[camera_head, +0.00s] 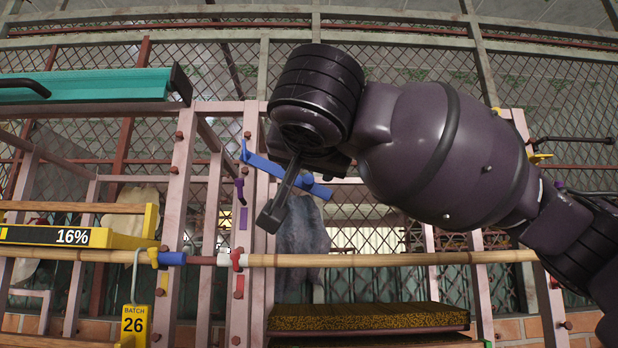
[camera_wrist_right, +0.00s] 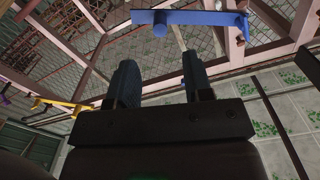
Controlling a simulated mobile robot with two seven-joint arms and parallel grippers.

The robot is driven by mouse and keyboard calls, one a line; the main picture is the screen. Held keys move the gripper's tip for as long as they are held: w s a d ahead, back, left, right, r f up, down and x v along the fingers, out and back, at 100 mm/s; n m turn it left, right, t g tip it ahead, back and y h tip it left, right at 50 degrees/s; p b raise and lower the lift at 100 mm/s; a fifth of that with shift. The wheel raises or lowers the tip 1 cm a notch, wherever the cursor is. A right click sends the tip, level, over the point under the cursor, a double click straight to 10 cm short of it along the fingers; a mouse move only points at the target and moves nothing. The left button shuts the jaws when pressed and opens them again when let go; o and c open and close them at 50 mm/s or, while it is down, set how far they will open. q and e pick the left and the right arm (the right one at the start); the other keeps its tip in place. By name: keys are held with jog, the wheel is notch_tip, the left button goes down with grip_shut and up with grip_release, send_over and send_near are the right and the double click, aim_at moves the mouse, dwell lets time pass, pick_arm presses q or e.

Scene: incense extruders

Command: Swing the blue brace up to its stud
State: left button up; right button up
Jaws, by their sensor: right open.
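The blue brace (camera_head: 262,165) slants down to the right from a pink post in the head view, its middle partly hidden behind my right gripper (camera_head: 279,201). In the right wrist view the brace (camera_wrist_right: 195,18) crosses the top of the picture, with a round blue knob under its left part and a bolt near its right end. My right gripper (camera_wrist_right: 161,80) is open and empty there. Its fingertips point toward the brace, with a visible gap in the picture. I cannot tell which bolt is the brace's stud. My left gripper is not in view.
Pink posts (camera_head: 181,185) with red bolts form a frame around the brace. A bamboo pole (camera_head: 400,258) runs across below. A teal beam (camera_head: 85,86) lies at the upper left. A yellow "BATCH 26" tag (camera_head: 134,322) hangs at the lower left. A patterned slab (camera_head: 365,316) sits low down.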

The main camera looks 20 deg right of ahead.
aim_at(309, 176)
jog(key=p+x, duration=0.2)
jog(key=x, duration=0.6)
jog(key=shift+w+d, duration=0.2)
jog(key=shift+w, duration=0.25)
jog(key=shift+c, duration=0.4)
grip_shut()
